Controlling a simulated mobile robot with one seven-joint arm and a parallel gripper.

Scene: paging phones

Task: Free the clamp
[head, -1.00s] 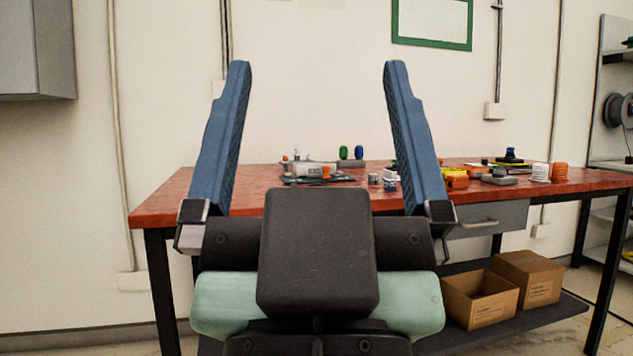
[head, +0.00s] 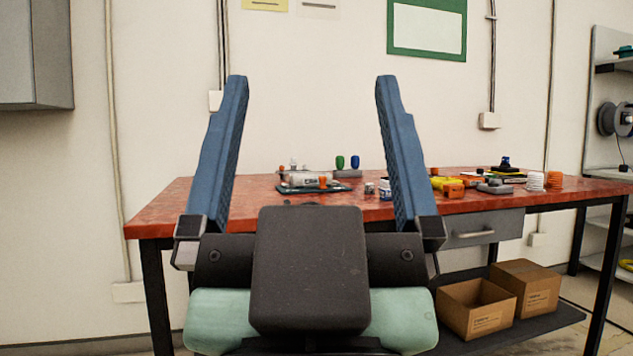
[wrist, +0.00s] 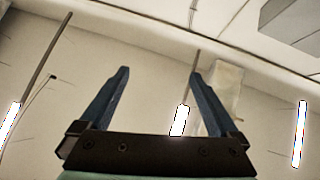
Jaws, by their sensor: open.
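My gripper (head: 309,88) is open and empty in the head view, its two blue fingers pointing up in front of the wall. In the wrist view my gripper (wrist: 158,72) is also open, with only ceiling, wall and lights beyond it. The red workbench (head: 165,207) stands beyond it. On the bench, between the fingers in the picture, a grey-white device with an orange part (head: 310,180) lies on a dark green mat (head: 284,189). It may be the clamp, but it is too small to tell.
A grey block with green and blue knobs (head: 347,173) stands behind the mat. Small jars (head: 385,188) and a yellow-orange tool (head: 450,187) lie further right. White and orange spools (head: 554,180) stand near the right end. Cardboard boxes (head: 476,309) sit on the lower shelf.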

